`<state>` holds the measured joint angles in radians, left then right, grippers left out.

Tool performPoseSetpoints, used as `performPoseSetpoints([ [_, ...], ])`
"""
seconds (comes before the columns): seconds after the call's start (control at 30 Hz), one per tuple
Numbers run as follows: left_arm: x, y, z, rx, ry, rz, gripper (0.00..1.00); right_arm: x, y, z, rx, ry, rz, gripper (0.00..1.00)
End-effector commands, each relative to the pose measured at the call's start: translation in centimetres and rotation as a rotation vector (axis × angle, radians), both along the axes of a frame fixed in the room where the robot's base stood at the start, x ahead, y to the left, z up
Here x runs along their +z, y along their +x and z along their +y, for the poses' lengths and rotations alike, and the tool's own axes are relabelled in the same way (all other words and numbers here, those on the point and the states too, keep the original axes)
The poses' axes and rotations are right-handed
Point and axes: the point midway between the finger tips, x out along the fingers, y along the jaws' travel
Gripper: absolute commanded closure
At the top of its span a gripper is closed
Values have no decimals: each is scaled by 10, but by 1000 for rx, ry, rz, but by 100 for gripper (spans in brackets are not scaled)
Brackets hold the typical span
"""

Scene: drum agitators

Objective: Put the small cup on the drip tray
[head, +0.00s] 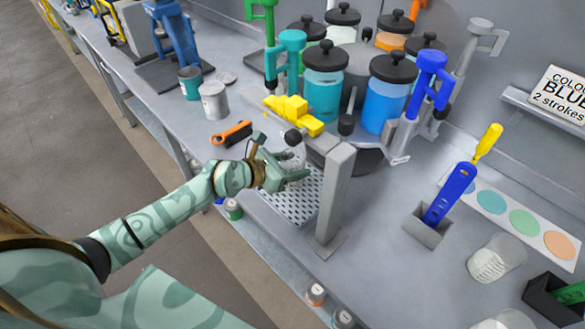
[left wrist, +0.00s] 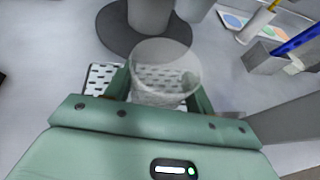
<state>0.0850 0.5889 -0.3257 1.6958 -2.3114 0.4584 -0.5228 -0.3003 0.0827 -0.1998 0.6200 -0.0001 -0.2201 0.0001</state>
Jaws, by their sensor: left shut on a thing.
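The small cup (left wrist: 162,72) is clear and stands between my left gripper's fingers in the left wrist view. In the head view it is mostly hidden by the gripper. My left gripper (head: 297,172) is shut on it. The drip tray (head: 291,205) is a perforated light panel below the gripper, and it also shows in the left wrist view (left wrist: 98,78), partly through the cup. The cup is over the tray; I cannot tell whether its base touches it. My right gripper is not in view.
A grey post (head: 335,195) with a yellow part (head: 293,113) on its arm stands close beside my left gripper. Behind is a turntable with lidded paint canisters (head: 324,92). An orange-handled tool (head: 231,134) lies to the left. Another clear cup (head: 496,258) stands at right.

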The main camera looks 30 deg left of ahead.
Motion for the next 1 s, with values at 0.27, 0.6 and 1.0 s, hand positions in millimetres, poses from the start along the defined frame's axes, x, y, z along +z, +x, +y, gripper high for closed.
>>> performPoseSetpoints([
  [0.27,-8,0,0,0,0,-1,67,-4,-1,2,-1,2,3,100],
  [0.6,-11,0,0,0,0,-1,24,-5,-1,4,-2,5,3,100],
  [1.0,6,-27,15,-1,3,1,24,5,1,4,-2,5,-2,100],
])
